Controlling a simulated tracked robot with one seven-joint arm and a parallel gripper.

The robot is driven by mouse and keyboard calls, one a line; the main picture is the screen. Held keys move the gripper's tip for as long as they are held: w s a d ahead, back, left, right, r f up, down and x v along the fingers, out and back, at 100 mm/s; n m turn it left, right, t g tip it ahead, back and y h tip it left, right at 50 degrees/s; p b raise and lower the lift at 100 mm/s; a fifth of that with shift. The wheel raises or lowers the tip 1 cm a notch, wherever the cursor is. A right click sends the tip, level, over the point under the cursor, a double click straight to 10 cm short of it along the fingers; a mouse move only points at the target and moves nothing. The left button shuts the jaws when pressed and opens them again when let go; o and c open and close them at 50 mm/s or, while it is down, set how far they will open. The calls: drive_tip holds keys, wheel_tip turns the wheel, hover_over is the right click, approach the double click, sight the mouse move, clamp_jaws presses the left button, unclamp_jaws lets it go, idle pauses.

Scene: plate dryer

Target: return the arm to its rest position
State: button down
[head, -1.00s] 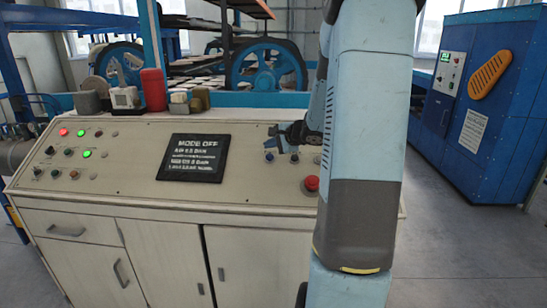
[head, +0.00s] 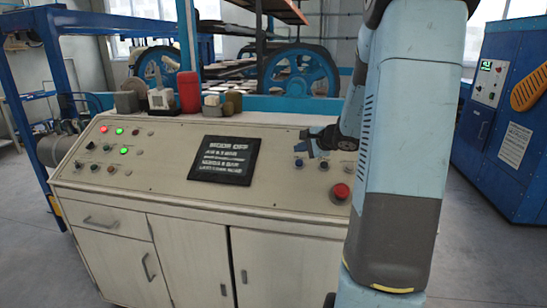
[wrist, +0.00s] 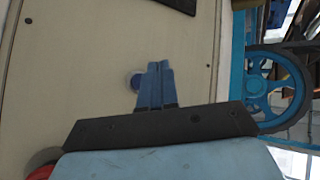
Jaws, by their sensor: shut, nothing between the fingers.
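My gripper (head: 304,143) is over the right part of the sloped top of the control console (head: 110,205), close to a few small knobs (head: 311,164). Its two blue fingers (wrist: 154,84) are together with nothing between them in the wrist view. A round blue knob (wrist: 136,81) shows partly behind the fingers; I cannot tell how far apart they are. My arm stands in front of the console's right end in the head view and hides part of it.
A red mushroom button (head: 340,192) sits right of the black display (head: 224,160). A red cylinder (head: 189,92) and small containers stand along the console's back edge. A blue cabinet (head: 505,120) stands at the right. Open floor lies between it and the console.

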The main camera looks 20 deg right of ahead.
drive_tip(key=s+a+r+n+g+y, duration=0.1)
drive_tip(key=s+a+r+n+g, duration=0.1)
drive_tip(key=s+a+r+n, duration=0.45)
drive_tip(key=s+a+r+n+g+y, duration=0.1)
drive_tip(key=s+a+n+g, duration=0.2)
drive_tip(key=s+a, duration=0.7)
drive_tip(key=s+a+r+n+g+h, duration=0.1)
drive_tip(key=s+n+h, duration=0.4)
drive_tip(key=s, duration=1)
drive_tip(key=shift+s+a+r+n+h, duration=0.3)
drive_tip(key=shift+s+a+r+n, duration=0.15)
drive_tip(key=shift+a+n, duration=0.7)
